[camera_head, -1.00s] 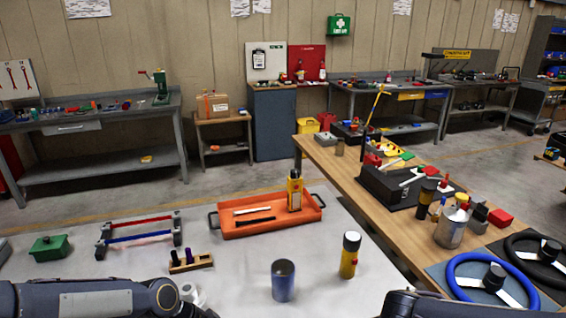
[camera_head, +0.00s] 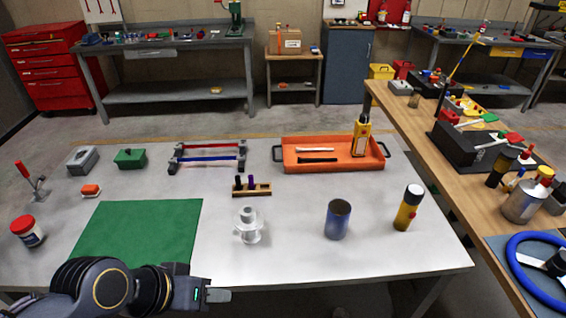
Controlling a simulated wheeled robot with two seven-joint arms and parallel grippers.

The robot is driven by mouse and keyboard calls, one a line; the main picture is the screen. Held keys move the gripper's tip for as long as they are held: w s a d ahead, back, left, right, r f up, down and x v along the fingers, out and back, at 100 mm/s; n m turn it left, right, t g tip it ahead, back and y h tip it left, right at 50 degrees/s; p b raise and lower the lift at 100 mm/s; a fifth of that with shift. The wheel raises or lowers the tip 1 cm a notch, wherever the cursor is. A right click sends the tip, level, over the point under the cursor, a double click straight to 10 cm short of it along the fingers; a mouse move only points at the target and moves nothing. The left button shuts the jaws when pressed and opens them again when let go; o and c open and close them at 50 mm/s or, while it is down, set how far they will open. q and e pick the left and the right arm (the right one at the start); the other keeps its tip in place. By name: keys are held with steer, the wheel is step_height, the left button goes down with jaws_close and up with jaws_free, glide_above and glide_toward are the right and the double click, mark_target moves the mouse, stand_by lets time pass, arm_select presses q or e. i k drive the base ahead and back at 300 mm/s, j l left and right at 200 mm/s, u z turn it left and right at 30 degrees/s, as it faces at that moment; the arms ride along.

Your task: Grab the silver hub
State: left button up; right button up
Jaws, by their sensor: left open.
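The silver hub (camera_head: 248,227) stands upright on the light grey table (camera_head: 290,262). It is a pale, stepped, flanged piece, left of the blue-grey cup and in front of a small wooden pen holder. My left gripper (camera_head: 222,295) is at the table's front edge, nearer to me and a little left of the hub. It is open and empty, and apart from the hub. My right gripper is not in view.
A green mat (camera_head: 137,232) lies left of the hub. A blue-grey cup (camera_head: 338,220) and a yellow-black bottle (camera_head: 408,208) stand to the right. The wooden holder (camera_head: 251,190) and an orange tray (camera_head: 333,165) are behind. Bare table surrounds the hub.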

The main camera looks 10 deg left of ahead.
mark_target(249, 221)
steer(key=u, duration=1.25)
steer(key=i+u, duration=0.4)
steer(key=i+j, duration=0.05)
